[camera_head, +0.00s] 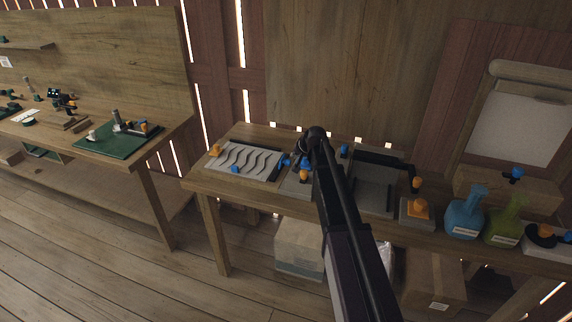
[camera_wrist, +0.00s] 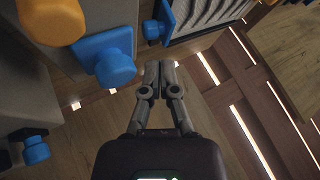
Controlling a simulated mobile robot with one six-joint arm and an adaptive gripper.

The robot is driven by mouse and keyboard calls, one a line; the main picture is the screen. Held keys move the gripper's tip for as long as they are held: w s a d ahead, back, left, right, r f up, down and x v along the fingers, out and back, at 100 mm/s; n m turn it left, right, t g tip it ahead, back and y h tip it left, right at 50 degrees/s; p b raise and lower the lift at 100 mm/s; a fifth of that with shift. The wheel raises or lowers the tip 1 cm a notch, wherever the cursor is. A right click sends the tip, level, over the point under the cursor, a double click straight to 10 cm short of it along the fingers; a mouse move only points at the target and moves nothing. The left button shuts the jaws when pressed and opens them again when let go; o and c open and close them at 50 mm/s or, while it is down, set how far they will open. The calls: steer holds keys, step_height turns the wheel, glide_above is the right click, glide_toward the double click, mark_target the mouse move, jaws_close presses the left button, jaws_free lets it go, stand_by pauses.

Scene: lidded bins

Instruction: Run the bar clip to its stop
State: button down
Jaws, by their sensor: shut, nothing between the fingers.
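I cannot tell for certain which part is the bar clip. In the wrist view, a blue knob on a flat blue plate (camera_wrist: 115,68) is fixed to a grey block, just left of my gripper (camera_wrist: 157,68). A second blue knob with a plate (camera_wrist: 158,25) sits beyond the fingertips, by the ribbed panel. My gripper is shut and empty, its fingers side by side, with no visible contact with either knob. In the head view, my arm hides part of the grey block (camera_head: 296,184) and my gripper's fingertips are hard to make out.
The wavy-ribbed panel (camera_head: 243,160) lies left of my arm on the wooden bench (camera_head: 205,187). A grey tray with a dark bar (camera_head: 373,194) stands right. Further right are an orange knob (camera_head: 420,207), a blue flask (camera_head: 464,216) and a green flask (camera_head: 505,228).

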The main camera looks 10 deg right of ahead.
mark_target(285, 164)
steer(key=shift+f, duration=0.1)
stand_by(0.3)
steer(key=shift+b+x, duration=3.85)
steer(key=shift+x, duration=1.05)
steer(key=shift+w, duration=0.1)
steer(key=shift+d, duration=0.15)
